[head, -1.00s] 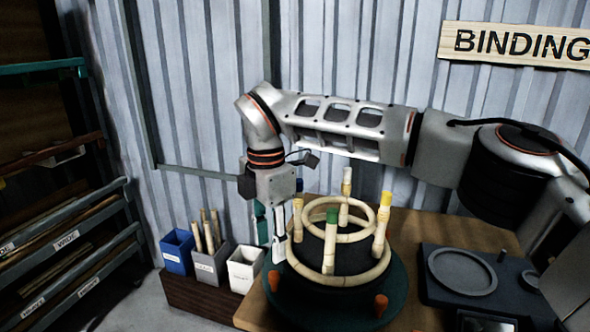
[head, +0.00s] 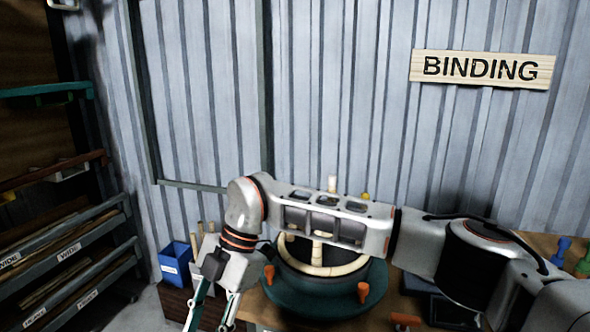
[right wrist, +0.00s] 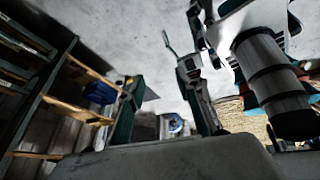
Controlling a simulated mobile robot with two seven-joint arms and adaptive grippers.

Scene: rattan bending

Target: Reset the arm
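My right arm reaches in from the right of the head view and bends down at its wrist. Its gripper (head: 208,318) points down at the lower edge, left of the round fixture, with its two fingers apart and nothing seen between them. The fingertips are at or past the picture's edge. The green round fixture (head: 292,299) carries a pale rattan ring frame (head: 318,268) around a dark drum. My right forearm hides much of the frame. My left gripper is not in view.
A blue bin (head: 175,262) and other bins with sticks stand left of the fixture, partly behind my gripper. A labelled rack (head: 65,250) stands at far left. A BINDING sign (head: 480,69) hangs on the corrugated wall. Blue and green items (head: 561,252) stand at far right.

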